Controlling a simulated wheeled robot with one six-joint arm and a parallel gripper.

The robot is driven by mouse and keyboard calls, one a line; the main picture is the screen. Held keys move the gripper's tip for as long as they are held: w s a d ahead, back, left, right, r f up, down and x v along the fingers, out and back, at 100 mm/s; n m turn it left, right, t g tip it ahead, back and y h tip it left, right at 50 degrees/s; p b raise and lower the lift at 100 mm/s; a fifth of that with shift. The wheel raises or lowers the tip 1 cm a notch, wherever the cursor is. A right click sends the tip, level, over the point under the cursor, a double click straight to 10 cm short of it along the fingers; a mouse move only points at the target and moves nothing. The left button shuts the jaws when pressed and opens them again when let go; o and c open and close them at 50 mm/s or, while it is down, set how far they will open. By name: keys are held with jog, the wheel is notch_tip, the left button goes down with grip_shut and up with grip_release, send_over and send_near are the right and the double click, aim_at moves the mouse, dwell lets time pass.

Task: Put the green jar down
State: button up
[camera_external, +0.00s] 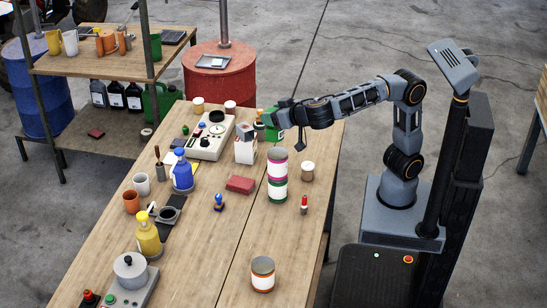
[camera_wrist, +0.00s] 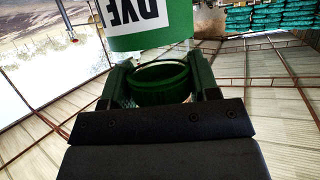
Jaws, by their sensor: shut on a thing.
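The green jar (camera_external: 272,133) is at the end of my gripper (camera_external: 281,119), near the far right part of the long wooden table. The wrist picture looks up toward the roof, so the gripper seems strongly tilted. Whether the jar's base touches the table is hidden.
Stacked pink and green cans (camera_external: 277,173) and a small lidded pot (camera_external: 307,171) stand nearer. The table (camera_external: 208,265) has bare wood toward its front.

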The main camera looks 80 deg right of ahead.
jog(key=a+f+n+y+p, duration=0.1)
jog(key=a+f+n+y, duration=0.1)
jog(key=a, duration=0.9)
notch_tip(320, 180, down, 10)
jog(key=shift+t, duration=0.4)
jog(key=w+a+f+p, duration=0.2)
jog(key=w+f, duration=0.1)
jog(key=f, duration=0.1)
jog(key=w+a+f+p, duration=0.2)
jog(key=w+f, duration=0.2)
jog(key=w+a+f+p, duration=0.3)
jog(key=w+f, duration=0.1)
jog(key=f, duration=0.1)
jog(key=shift+f+b, duration=0.15)
jog(key=shift+b, duration=0.15)
jog(key=o, duration=1.1)
jog(key=shift+o, duration=0.2)
